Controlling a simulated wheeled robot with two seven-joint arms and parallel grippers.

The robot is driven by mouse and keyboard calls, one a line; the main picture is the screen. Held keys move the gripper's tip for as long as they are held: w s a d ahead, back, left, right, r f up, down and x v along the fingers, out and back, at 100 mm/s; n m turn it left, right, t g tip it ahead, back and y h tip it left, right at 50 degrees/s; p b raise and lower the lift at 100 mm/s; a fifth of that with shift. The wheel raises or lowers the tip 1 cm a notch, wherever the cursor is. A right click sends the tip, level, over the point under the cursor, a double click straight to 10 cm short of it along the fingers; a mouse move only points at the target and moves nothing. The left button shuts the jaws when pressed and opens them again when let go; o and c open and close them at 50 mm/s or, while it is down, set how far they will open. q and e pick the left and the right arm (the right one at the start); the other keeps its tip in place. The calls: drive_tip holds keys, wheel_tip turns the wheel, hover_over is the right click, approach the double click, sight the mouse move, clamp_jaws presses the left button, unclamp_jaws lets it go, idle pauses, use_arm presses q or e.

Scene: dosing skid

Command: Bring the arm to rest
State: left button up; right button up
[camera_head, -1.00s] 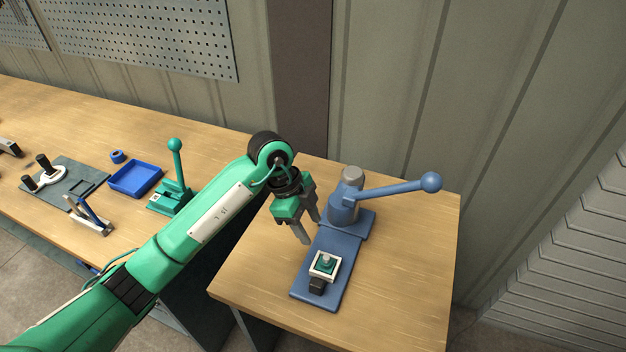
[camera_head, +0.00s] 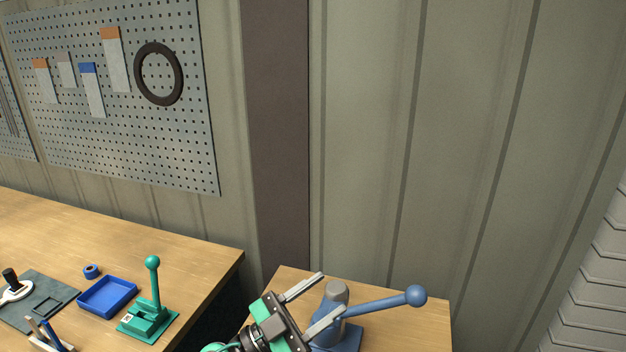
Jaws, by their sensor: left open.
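My left gripper (camera_head: 318,297) shows at the bottom middle of the head view. Its two grey fingers are apart and point up and to the right, with nothing between them. The lower finger appears in front of the blue lever press (camera_head: 348,318); I cannot tell whether they touch. The press has a grey cap and a blue handle with a ball end (camera_head: 415,295) reaching right. The lower part of the press and most of my left arm are cut off by the bottom edge. My right gripper is not in view.
On the left bench stand a green lever press (camera_head: 152,310), a blue tray (camera_head: 107,297), a blue tape roll (camera_head: 91,271) and a dark mat (camera_head: 40,300). A pegboard (camera_head: 160,120) hangs on the wall behind. A dark gap separates the two benches.

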use_arm(q)
drive_tip(key=w+a+f+n+t+y, duration=0.2)
drive_tip(key=a+n+t+y, duration=0.4)
drive_tip(key=a+n+y, duration=0.1)
drive_tip(key=w+a+f+n+t+y, duration=0.1)
drive_tip(key=a+f+n+t+y, duration=0.1)
drive_tip(key=a+n+t+y, duration=0.5)
drive_tip(key=s+a+f+n+g+y, duration=0.3)
drive_tip(key=a+f+g+y, duration=0.1)
drive_tip(key=f, duration=0.3)
drive_tip(key=s+a+f+n+g+y, duration=0.2)
drive_tip(key=a+f+g+y, duration=0.2)
drive_tip(key=f, duration=0.2)
drive_tip(key=s+a+f+m+g+h, duration=0.1)
drive_tip(key=s+f+g, duration=0.5)
drive_tip(key=s, duration=0.4)
drive_tip(key=s+a+f+m+g, duration=0.1)
drive_tip(key=s+f+g, duration=0.45)
drive_tip(key=s, duration=0.45)
wheel_tip(320, 180, down, 32)
drive_tip(key=s+g, duration=0.1)
drive_tip(key=s+a+f+m+g, duration=0.1)
drive_tip(key=s+a+f, duration=0.2)
drive_tip(key=s+f, duration=1.6)
drive_tip(key=shift+s+a+f, duration=0.15)
drive_tip(key=shift+s+f, duration=0.1)
drive_tip(key=shift+f, duration=0.15)
